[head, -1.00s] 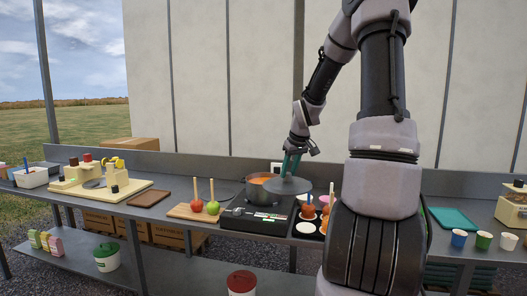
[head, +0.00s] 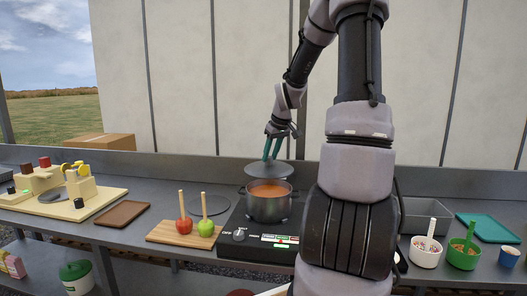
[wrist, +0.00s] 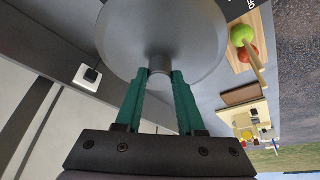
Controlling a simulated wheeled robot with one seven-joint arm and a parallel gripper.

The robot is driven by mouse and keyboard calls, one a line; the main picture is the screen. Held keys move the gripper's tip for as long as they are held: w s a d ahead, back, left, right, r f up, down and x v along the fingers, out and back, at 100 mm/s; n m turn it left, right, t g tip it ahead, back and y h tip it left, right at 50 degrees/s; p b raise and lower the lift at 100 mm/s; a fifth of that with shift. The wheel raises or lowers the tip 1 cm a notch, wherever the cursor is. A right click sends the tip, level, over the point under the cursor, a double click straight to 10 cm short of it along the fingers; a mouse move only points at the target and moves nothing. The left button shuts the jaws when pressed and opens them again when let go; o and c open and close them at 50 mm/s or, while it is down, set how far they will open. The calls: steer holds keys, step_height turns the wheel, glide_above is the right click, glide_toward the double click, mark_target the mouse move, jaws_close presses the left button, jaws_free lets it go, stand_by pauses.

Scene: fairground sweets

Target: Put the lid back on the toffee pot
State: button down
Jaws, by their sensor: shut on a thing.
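The toffee pot (head: 268,207) is a dark pot with side handles on the black hob (head: 238,240). Orange toffee (head: 268,189) shows in its open top. My gripper (head: 272,150) is shut on the grey round lid (head: 269,169) and holds it above the pot, over its far side in the picture. The lid looks roughly level and apart from the rim. In the wrist view my gripper (wrist: 160,76) grips the knob at the middle of the lid (wrist: 190,35). The pot is hidden there.
A wooden board (head: 170,234) with a red apple (head: 184,226) and a green apple (head: 206,228) on sticks stands left of the hob. A dark disc (head: 203,205) lies behind it. Topping cups (head: 426,257) and a grey tray (head: 425,216) stand at the right.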

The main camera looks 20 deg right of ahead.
mark_target(272, 166)
steer(key=shift+w+f, duration=0.15)
steer(key=shift+f, duration=3)
steer(key=shift+s, duration=0.2)
steer(key=shift+f, duration=0.15)
jaws_free()
stand_by(0.4)
steer(key=shift+r, duration=3.5)
